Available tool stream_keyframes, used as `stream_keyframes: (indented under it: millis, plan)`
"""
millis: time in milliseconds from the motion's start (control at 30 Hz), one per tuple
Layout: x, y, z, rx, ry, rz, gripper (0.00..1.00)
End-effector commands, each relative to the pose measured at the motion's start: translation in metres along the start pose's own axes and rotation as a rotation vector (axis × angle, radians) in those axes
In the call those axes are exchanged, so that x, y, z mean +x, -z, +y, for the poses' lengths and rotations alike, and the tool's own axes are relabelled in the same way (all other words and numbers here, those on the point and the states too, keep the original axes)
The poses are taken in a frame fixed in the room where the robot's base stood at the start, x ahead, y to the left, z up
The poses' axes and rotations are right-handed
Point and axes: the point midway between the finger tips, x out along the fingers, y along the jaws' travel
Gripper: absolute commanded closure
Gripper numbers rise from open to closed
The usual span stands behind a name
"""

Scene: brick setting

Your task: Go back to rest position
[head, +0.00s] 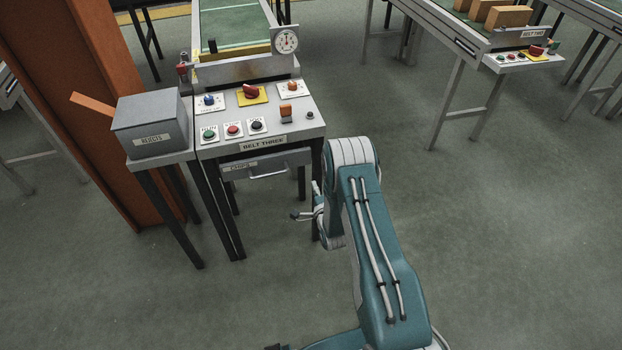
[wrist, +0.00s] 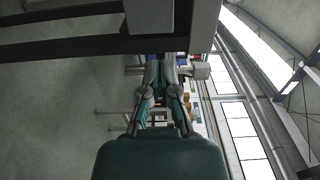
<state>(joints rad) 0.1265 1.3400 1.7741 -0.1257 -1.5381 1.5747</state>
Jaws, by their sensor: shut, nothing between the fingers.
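My gripper (head: 304,205) hangs below and in front of the control desk with the BELT THREE label (head: 263,144). It is beside the desk's front right leg, just under the right end of the grey drawer (head: 268,164). In the wrist view, my gripper (wrist: 161,62) reaches up toward a dark edge, with its fingers close together. It is shut, with nothing held. My teal arm bends down from the lower right of the head view to the desk's right front corner.
The desk carries several buttons and knobs, with a gauge (head: 286,41) behind. A grey REJECTS box (head: 151,124) stands at left, beside an orange column (head: 90,90). Another conveyor (head: 450,35) stands at upper right. The floor (head: 520,220) at right is clear.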

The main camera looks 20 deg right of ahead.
Motion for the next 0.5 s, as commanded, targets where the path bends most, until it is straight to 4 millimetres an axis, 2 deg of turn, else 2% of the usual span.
stream_keyframes:
  millis: [133,333,433,500]
  plan:
    - [-0.006,0.0,0.0,0.0,0.001,0.0,1.0]
    - [-0.004,0.0,-0.003,-0.006,-0.001,0.0,1.0]
    - [0.005,0.0,-0.02,-0.043,-0.019,-0.001,1.0]
    - [0.015,-0.001,-0.04,-0.092,-0.046,-0.002,1.0]
